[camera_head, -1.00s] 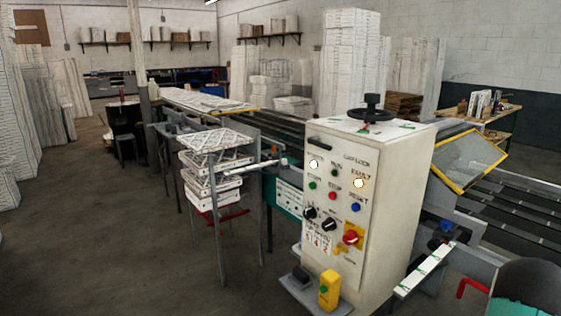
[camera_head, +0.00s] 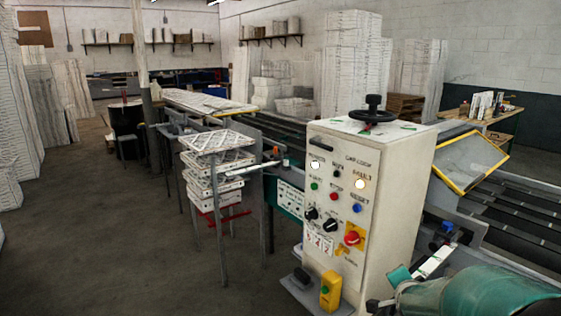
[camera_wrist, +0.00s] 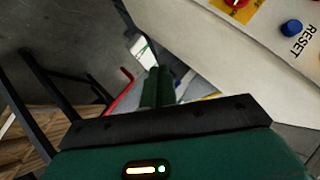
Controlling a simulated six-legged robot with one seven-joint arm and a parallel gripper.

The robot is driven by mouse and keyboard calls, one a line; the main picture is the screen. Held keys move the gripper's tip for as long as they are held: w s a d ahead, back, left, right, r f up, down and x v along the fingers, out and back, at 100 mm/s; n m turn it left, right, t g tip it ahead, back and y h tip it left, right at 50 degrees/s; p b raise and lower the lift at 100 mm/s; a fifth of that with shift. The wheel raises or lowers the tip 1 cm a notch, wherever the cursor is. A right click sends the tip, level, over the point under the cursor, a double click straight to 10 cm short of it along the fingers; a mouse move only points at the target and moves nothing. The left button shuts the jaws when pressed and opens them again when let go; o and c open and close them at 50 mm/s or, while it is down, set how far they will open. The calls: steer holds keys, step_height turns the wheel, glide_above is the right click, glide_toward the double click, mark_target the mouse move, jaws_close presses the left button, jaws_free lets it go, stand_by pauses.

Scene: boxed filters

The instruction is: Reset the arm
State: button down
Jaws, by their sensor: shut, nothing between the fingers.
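My gripper (camera_wrist: 158,86) shows in the wrist view with its two green fingers together and nothing between them. It points past the side of the control cabinet, apart from its buttons. In the head view my teal arm (camera_head: 480,294) reaches in at the lower right, in front of the control cabinet (camera_head: 385,215); I cannot make out the fingertips there. The cabinet's blue button (camera_head: 357,208) is on its front panel. In the wrist view the blue button (camera_wrist: 291,28) labelled RESET is at the upper right.
A yellow pedal box (camera_head: 330,290) stands at the cabinet's foot. A rack of stacked boxed filters (camera_head: 215,165) is to the left. The conveyor (camera_head: 510,215) runs behind the cabinet at right. The floor (camera_head: 110,240) at left is clear. A red handle (camera_wrist: 121,92) shows near my fingers.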

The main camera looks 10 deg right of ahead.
steer(key=s+a+r+n+g+y, duration=0.2)
steer(key=s+a+r+n, duration=0.2)
steer(key=s+a+n, duration=0.4)
steer(key=s+a+r+n+g+y, duration=0.2)
steer(key=s+a+n, duration=0.5)
steer(key=s+a, duration=0.4)
steer(key=a+r+y, duration=0.1)
steer(key=a+r, duration=0.1)
steer(key=a, duration=0.3)
steer(key=shift+a+r+n+y, duration=0.2)
steer(key=shift+r+n+y, duration=0.1)
steer(key=shift+r+n, duration=0.1)
steer(key=shift+d, duration=0.1)
